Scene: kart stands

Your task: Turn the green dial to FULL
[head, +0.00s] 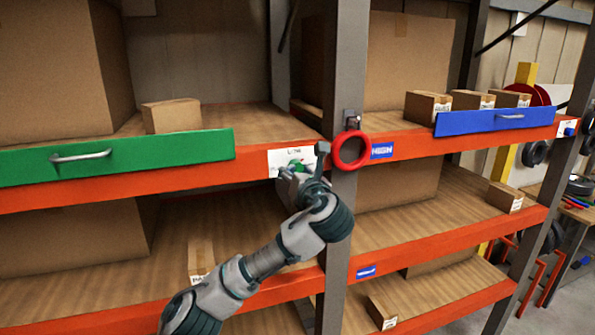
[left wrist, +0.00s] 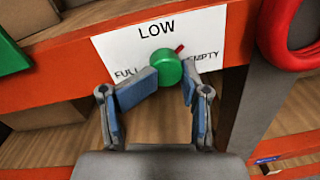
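The green dial (left wrist: 165,67) sits on a white label plate (left wrist: 112,50) marked LOW at the top, FULL at left and EMPTY at right. Its red pointer is toward the upper right, between LOW and EMPTY. My left gripper (left wrist: 170,80) is at the dial, its blue-padded fingers closed in unevenly on either side of it. The left finger leans in over the dial's lower left edge; the right finger is close against its right side. In the head view my left gripper (head: 302,170) partly hides the dial (head: 296,165). My right gripper is not in view.
A red ring (head: 351,150) hangs on the grey post (head: 343,95) just right of the dial. A green drawer front (head: 120,152) with a handle is at left, a blue one (head: 490,121) at right. Cardboard boxes (head: 172,115) stand on the orange-edged shelves.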

